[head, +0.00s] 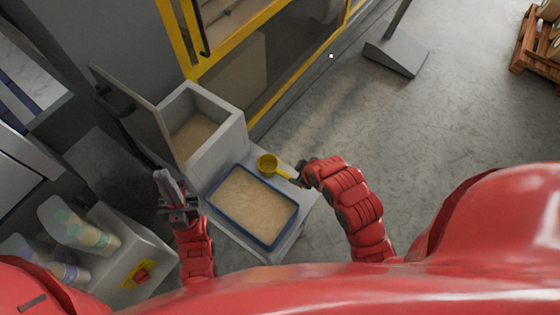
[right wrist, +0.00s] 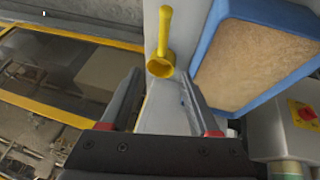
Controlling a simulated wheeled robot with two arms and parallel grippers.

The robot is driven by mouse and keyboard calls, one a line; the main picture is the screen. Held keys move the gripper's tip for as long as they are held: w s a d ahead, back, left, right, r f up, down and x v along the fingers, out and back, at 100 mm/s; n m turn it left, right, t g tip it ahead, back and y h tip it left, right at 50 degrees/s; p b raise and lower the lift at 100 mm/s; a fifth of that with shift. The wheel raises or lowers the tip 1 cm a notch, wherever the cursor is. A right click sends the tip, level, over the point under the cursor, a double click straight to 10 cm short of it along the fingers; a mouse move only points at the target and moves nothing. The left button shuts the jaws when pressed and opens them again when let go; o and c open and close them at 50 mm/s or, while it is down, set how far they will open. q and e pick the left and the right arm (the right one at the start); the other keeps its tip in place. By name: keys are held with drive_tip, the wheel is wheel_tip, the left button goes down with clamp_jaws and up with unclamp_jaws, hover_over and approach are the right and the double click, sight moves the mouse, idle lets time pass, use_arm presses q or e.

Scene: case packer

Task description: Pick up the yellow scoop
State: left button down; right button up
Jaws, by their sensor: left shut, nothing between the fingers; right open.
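The yellow scoop (head: 267,164) lies on the light grey stand top behind the blue tray, its handle pointing right toward my right gripper (head: 301,174). In the right wrist view the scoop (right wrist: 161,64) shows whole, its cup just past and between the open fingertips (right wrist: 161,80) and its handle pointing away. The right jaws are open and empty; I cannot tell their exact height above the scoop. My left gripper (head: 177,203) is shut and empty, left of the tray.
The blue tray (head: 268,243) of tan granular material is close beside the scoop. A grey bin (head: 217,150) with its lid (head: 131,112) open holds similar material behind it.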

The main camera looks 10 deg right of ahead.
drive_tip(key=shift+g, duration=0.4)
drive_tip(key=b+x, duration=0.2)
drive_tip(key=x, duration=0.1)
drive_tip(key=b+x, duration=0.3)
drive_tip(key=x, duration=0.1)
drive_tip(key=s+b+x, duration=0.1)
drive_tip(key=b+x, duration=0.2)
drive_tip(key=x, duration=0.1)
drive_tip(key=shift+s+d+f, duration=0.1)
drive_tip(key=shift+d+f, duration=0.2)
drive_tip(key=shift+f, duration=0.1)
drive_tip(key=shift+w+a+f+b, duration=0.1)
drive_tip(key=shift+w+f+b, duration=0.2)
drive_tip(key=shift+f, duration=0.3)
drive_tip(key=b+x, duration=0.1)
drive_tip(key=x, duration=0.1)
drive_tip(key=b+x, duration=0.1)
drive_tip(key=x, duration=0.1)
drive_tip(key=shift+w+f+b, duration=0.15)
drive_tip(key=shift+w+b, duration=0.2)
drive_tip(key=shift+w, duration=0.15)
drive_tip(key=shift+c, duration=0.6)
clamp_jaws()
